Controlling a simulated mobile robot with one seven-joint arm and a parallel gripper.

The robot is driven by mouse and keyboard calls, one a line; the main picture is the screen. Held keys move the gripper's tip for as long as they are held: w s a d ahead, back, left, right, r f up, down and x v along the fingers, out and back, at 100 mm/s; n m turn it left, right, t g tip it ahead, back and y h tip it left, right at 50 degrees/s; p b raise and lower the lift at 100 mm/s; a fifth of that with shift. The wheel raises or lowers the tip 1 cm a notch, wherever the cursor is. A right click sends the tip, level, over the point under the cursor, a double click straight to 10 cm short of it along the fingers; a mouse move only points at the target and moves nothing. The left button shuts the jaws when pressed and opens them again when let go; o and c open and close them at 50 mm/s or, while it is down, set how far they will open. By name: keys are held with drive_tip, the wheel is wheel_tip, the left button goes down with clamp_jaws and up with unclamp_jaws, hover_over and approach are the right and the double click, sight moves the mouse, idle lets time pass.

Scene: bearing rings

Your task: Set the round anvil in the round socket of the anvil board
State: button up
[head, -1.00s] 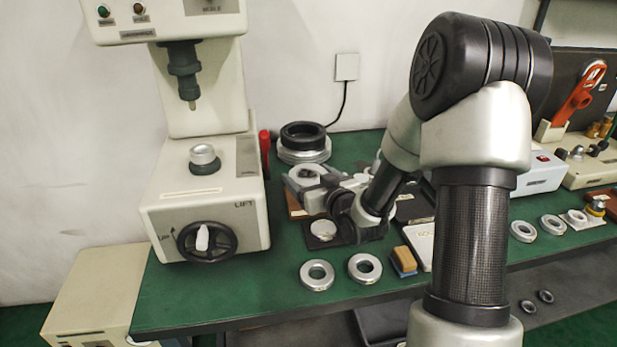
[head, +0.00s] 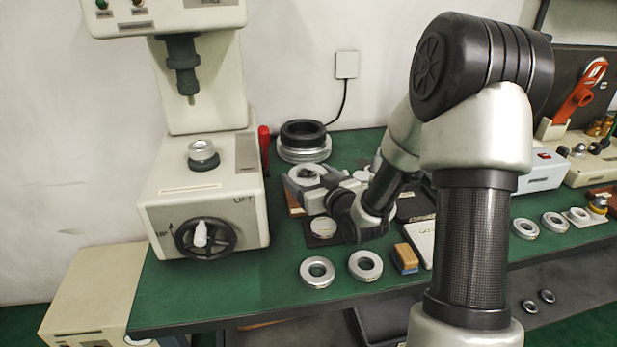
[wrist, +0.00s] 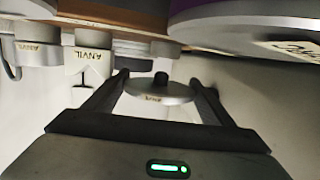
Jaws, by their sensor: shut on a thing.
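My gripper (wrist: 160,82) is shut on the round anvil (wrist: 158,93), a pale metal disc with a dark stub on top and a small label. In the head view my gripper (head: 308,185) is low over the back of the bench, at the brown anvil board (head: 293,203). In the wrist view a brown board edge (wrist: 125,18) crosses the top. Pale blocks marked ANVIL (wrist: 88,65) show at upper left, apart from the held disc. I cannot see the round socket, and cannot tell whether the anvil touches the board.
The press machine (head: 205,215) stands to the left, a red-handled tool (head: 265,140) beside it. Stacked rings (head: 303,148) stand behind. A dark plate with a silver disc (head: 323,226) lies in front, then two loose rings (head: 317,271) and a brush-like block (head: 405,258). The bench's front left is clear.

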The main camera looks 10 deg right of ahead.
drive_tip(key=shift+r, duration=0.2)
drive_tip(key=shift+r+p, duration=0.3)
drive_tip(key=shift+r, duration=0.05)
drive_tip(key=o, duration=1.7)
drive_tip(key=shift+c, duration=0.2)
